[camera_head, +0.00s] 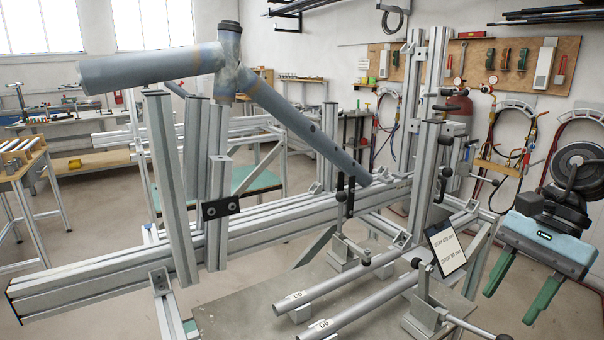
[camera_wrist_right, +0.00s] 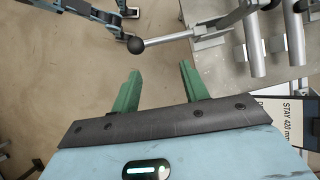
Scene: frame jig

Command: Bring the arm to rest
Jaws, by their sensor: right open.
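My right gripper (camera_head: 509,307) hangs at the far right of the head view, its two green fingers apart with nothing between them. In the right wrist view the fingers (camera_wrist_right: 160,72) are also spread and empty, above bare floor. A grey-blue bicycle frame piece (camera_head: 150,68) with a short upright tube stands at the upper left of the jig. Its long sloping tube runs down to the jig's aluminium beam (camera_head: 90,285). The right gripper is well apart from the frame and to the right of the jig. My left gripper is not in view.
Two grey tubes (camera_head: 350,283) marked D6 lie in holders on the jig plate (camera_head: 235,320). A sign (camera_head: 445,250) reads STAY 420 mm and DROP 80 mm. A lever with a black ball knob (camera_wrist_right: 135,45) points toward the fingers in the wrist view.

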